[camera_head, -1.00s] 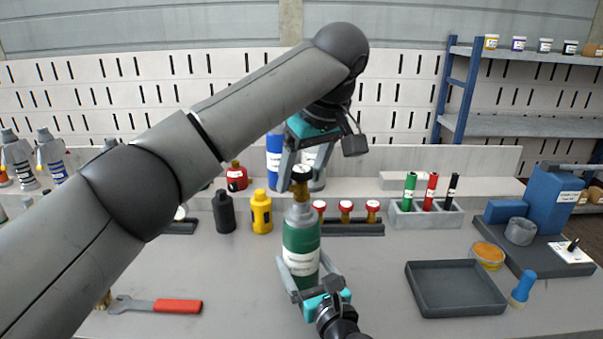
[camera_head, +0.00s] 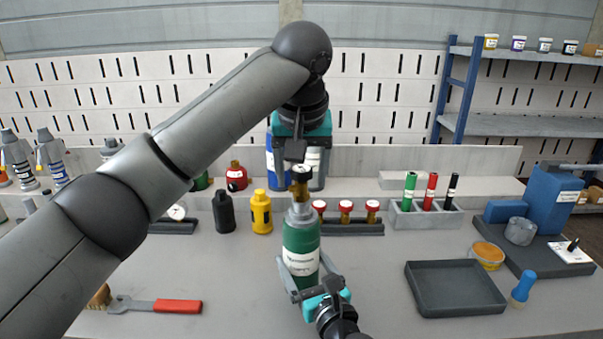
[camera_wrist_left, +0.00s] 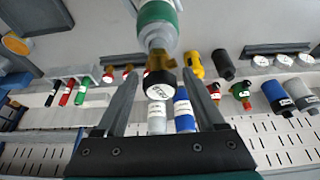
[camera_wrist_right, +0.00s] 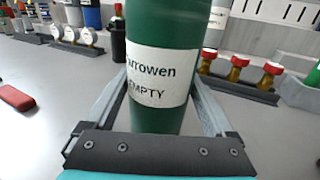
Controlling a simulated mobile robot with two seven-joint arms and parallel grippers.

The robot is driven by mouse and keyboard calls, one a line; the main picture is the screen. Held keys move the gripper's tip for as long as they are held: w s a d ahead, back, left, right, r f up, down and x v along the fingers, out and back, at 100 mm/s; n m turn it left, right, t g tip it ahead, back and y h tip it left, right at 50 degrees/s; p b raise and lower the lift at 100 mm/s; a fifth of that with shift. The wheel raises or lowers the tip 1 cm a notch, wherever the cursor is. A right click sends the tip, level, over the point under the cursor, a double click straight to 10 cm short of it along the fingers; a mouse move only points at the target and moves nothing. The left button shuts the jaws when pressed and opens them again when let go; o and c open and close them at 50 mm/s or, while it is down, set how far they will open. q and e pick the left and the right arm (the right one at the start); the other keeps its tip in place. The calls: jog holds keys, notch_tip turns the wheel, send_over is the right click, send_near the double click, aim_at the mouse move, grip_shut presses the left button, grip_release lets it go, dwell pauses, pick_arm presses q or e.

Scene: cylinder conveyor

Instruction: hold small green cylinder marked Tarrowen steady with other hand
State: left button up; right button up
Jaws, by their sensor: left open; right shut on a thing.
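The small green cylinder (camera_head: 301,245) stands upright on the bench, with a grey shoulder and a brass valve (camera_head: 301,181) on top. Its white label reads "arrowen" and "EMPTY" in the right wrist view (camera_wrist_right: 160,75). My right gripper (camera_head: 300,272) is shut around the cylinder's lower body, one finger on each side. My left gripper (camera_head: 298,160) is above the valve, pointing down. In the left wrist view its fingers (camera_wrist_left: 160,100) are spread, with the valve's dark, white-labelled cap (camera_wrist_left: 159,86) seen between them and no contact clear.
Red-capped valves (camera_head: 345,208) stand in a dark rack behind the cylinder. Black (camera_head: 223,213) and yellow (camera_head: 261,213) bottles stand left of it. An empty dark tray (camera_head: 455,290) lies at right, a red-handled wrench (camera_head: 165,306) at left. Bench between cylinder and tray is clear.

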pick_arm(q)
jog(key=m+h, duration=0.2)
jog(key=m, duration=0.3)
dwell(0.3)
jog(key=shift+m+g, duration=0.3)
jog(key=shift+m, duration=0.2)
jog(key=m+h, duration=0.1)
jog(key=m, duration=0.1)
jog(key=m+g, duration=0.1)
jog(key=m, duration=0.2)
jog(key=shift+h, duration=0.4)
jog(key=shift+m, duration=0.3)
jog(key=m+g, duration=0.1)
jog(key=m, duration=0.1)
jog(key=m+g, duration=0.1)
jog(key=m, duration=0.2)
jog(key=shift+m+h, duration=0.3)
jog(key=shift+h, duration=0.1)
jog(key=shift+g, duration=0.3)
jog(key=m+g, duration=0.1)
jog(key=m, duration=0.1)
jog(key=m+g, duration=0.1)
jog(key=m, duration=0.2)
jog(key=shift+m+y, duration=0.3)
